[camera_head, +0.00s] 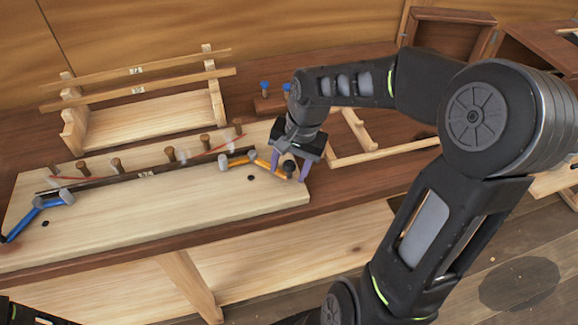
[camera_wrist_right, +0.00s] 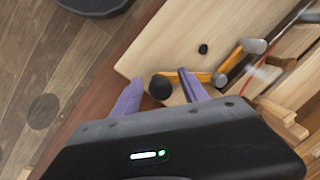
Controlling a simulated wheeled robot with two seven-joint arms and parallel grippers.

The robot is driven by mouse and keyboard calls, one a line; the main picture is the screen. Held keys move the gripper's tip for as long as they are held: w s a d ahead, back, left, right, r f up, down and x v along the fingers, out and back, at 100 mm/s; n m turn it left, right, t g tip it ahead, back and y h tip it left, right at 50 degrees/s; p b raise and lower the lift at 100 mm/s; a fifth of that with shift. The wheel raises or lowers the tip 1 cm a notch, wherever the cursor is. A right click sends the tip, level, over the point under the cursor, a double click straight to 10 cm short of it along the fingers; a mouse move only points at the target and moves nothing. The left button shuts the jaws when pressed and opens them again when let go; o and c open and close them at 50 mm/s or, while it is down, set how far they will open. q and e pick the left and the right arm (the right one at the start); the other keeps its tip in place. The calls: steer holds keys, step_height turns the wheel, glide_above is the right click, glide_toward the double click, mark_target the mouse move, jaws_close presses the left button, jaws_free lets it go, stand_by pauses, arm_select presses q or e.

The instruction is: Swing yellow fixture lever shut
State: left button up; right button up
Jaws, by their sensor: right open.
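The yellow fixture lever (camera_head: 264,163) is on the right end of the pale wooden board, with a grey clamp part at its pivot and a black knob at its free end. In the right wrist view the lever (camera_wrist_right: 197,77) reaches in from the right. Its black knob (camera_wrist_right: 160,87) lies between the purple fingers. My right gripper (camera_head: 289,173) is open around the knob end, and its fingers also show in the right wrist view (camera_wrist_right: 161,92). I cannot tell whether either finger touches the lever. My left gripper is not seen.
The pale board (camera_head: 130,225) carries a dark strip (camera_head: 150,172) with several brown pegs behind it. A blue lever (camera_head: 22,222) is at its left end. A wooden rack (camera_head: 145,110) stands behind. Blue-topped pegs (camera_head: 264,87) and a wooden frame (camera_head: 372,155) are near my right arm.

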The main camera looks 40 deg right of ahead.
steer(key=shift+c, duration=0.5)
jaws_close()
stand_by(0.9)
